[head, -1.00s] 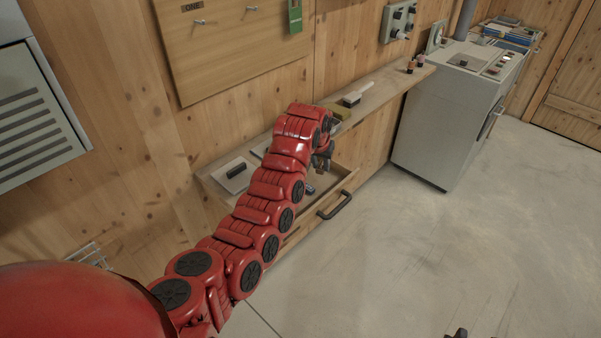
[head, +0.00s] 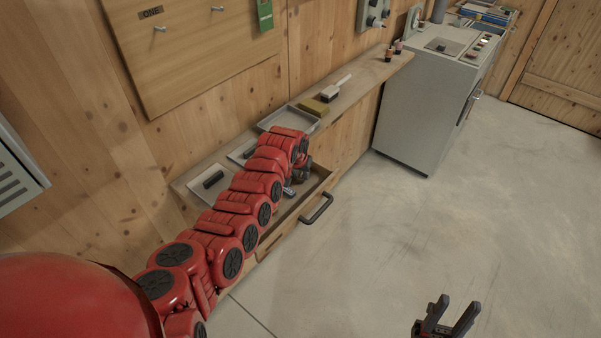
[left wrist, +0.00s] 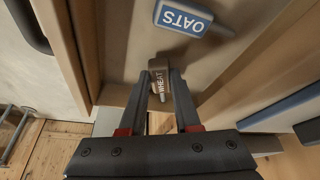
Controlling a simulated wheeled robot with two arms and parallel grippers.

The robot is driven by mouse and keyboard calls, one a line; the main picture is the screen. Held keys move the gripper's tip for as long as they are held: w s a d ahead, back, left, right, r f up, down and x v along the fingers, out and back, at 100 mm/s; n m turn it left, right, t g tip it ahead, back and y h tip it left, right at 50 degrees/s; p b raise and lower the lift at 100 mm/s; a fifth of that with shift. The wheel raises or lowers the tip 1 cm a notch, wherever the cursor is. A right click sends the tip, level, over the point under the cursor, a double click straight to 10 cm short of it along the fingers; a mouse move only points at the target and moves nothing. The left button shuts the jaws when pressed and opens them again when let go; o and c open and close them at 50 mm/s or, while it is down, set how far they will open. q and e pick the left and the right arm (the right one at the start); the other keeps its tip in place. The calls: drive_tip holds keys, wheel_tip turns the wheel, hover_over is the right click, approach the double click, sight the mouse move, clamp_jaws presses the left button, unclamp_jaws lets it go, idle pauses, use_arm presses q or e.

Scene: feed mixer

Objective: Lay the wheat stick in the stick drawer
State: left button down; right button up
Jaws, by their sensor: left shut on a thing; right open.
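The wheat stick (left wrist: 159,85), with a brown head lettered WHEAT, is between the fingers of my left gripper (left wrist: 162,76) in the left wrist view. The gripper is shut on it, over the open drawer (left wrist: 117,45). I cannot tell whether the stick touches the drawer floor. A blue-labelled OATS stick (left wrist: 183,17) lies in the drawer beyond it. In the head view my left gripper (head: 299,182) is at the open drawer (head: 283,228), partly hidden by my arm, and the wheat stick is not clearly seen. My right gripper (head: 457,303) is open and empty above the floor.
The drawer has a dark handle (head: 316,208). The shelf above (head: 352,98) carries a grey tray (head: 290,117), a yellow block (head: 314,107), a brush (head: 335,90) and a black piece (head: 213,179). A grey machine (head: 415,110) stands to the right. The floor in front is clear.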

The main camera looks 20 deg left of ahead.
use_arm(q)
drive_tip(key=shift+w+f, duration=0.1)
drive_tip(key=shift+f, duration=0.3)
drive_tip(key=c, duration=1.1)
unclamp_jaws()
drive_tip(key=o, duration=0.5)
